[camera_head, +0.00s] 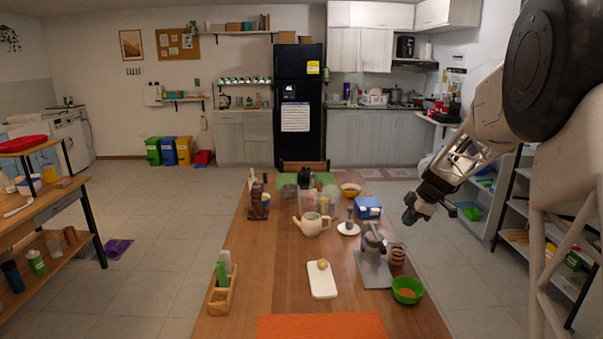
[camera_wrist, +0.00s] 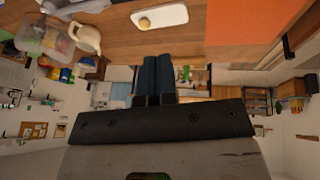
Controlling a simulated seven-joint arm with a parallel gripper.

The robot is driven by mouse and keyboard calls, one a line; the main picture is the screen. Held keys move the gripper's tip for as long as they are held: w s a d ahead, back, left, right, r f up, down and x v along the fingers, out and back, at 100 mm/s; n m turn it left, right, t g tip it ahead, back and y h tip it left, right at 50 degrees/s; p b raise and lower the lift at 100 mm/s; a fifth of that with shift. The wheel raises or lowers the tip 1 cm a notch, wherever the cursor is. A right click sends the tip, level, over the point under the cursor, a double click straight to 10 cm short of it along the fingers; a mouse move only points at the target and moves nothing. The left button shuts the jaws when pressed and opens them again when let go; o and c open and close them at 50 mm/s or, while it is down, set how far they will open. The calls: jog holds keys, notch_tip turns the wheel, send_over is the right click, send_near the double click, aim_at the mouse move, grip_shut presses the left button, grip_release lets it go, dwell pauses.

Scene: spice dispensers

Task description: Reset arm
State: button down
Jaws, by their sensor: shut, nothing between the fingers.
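My gripper (camera_head: 409,217) hangs in the air over the right edge of the wooden table, its fingers together and holding nothing. In the wrist view the fingers of my gripper (camera_wrist: 157,62) are side by side with no object between them. The wooden table (camera_head: 285,285) lies below and to the left of the gripper. My gripper touches none of these as far as I can see.
A white board (camera_head: 321,284) with a small yellowish item, a teapot (camera_head: 312,224), a blue box (camera_head: 367,208), a wooden holder (camera_head: 222,297) and an orange mat (camera_head: 290,327) are on the table. Open floor lies left of the table.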

jog(key=s+a+r+m+h, duration=0.1)
jog(key=s+a+r+m, duration=0.25)
jog(key=s, duration=0.45)
jog(key=s+a+r+m, duration=0.25)
jog(key=s+a, duration=0.25)
jog(key=s, duration=0.3)
jog(key=s+a+r+m+h, duration=0.15)
jog(key=s+a+r, duration=0.25)
jog(key=s, duration=0.4)
jog(key=s+a+f+m+h, duration=0.1)
jog(key=s+m, duration=0.4)
jog(key=s, duration=0.7)
jog(key=s+a+f+m+h, duration=0.1)
jog(key=s+m, duration=0.4)
jog(key=s, duration=0.8)
jog(key=shift+s+a+f, duration=0.25)
jog(key=shift+a+f, duration=0.5)
jog(key=shift+a, duration=0.4)
